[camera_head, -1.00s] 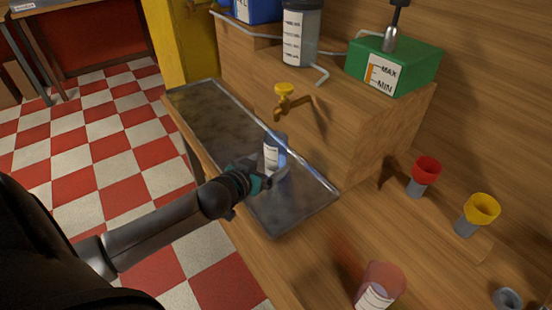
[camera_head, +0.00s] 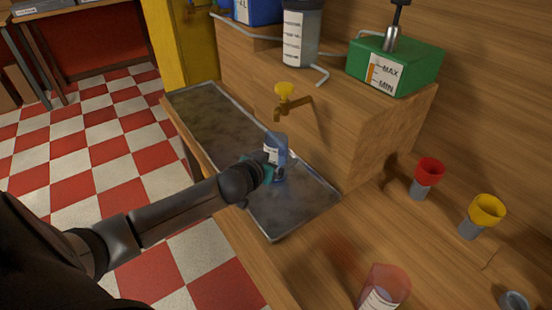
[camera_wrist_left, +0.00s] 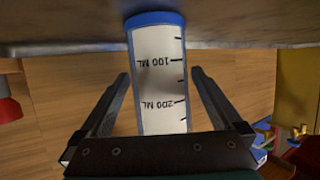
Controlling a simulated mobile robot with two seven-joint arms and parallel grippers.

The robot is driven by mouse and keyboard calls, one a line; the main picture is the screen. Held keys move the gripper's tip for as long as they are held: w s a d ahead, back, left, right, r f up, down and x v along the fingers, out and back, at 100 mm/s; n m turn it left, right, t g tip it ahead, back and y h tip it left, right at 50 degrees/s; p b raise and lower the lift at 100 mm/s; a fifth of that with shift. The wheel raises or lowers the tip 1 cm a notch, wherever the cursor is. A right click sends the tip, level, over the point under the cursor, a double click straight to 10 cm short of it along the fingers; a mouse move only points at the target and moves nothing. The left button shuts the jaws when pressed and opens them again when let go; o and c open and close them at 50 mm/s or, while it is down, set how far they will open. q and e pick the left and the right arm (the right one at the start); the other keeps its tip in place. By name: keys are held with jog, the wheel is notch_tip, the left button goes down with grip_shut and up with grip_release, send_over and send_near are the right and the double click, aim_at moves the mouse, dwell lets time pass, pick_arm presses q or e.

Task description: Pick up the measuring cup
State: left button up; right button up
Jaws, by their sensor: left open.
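The measuring cup (camera_head: 277,148) is a clear cup with a blue tint and a white scale label. It stands on the metal tray below the tap in the head view. In the left wrist view the cup (camera_wrist_left: 157,75) has a blue rim band and marks for 100 and 200 ML, and appears upside down. My left gripper (camera_head: 268,168) is at the cup. In the left wrist view its two fingers (camera_wrist_left: 160,92) are open, one on each side of the cup, with small gaps visible. My right gripper is not in view.
The metal tray (camera_head: 215,130) lies along the table edge. A reddish cup (camera_head: 383,288), a red funnel (camera_head: 428,171) and a yellow funnel (camera_head: 486,209) stand to the right.

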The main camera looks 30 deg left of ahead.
pick_arm(q)
jog(key=shift+c, duration=0.4)
jog(key=c, duration=1.3)
grip_shut()
jog(key=shift+r, duration=0.15)
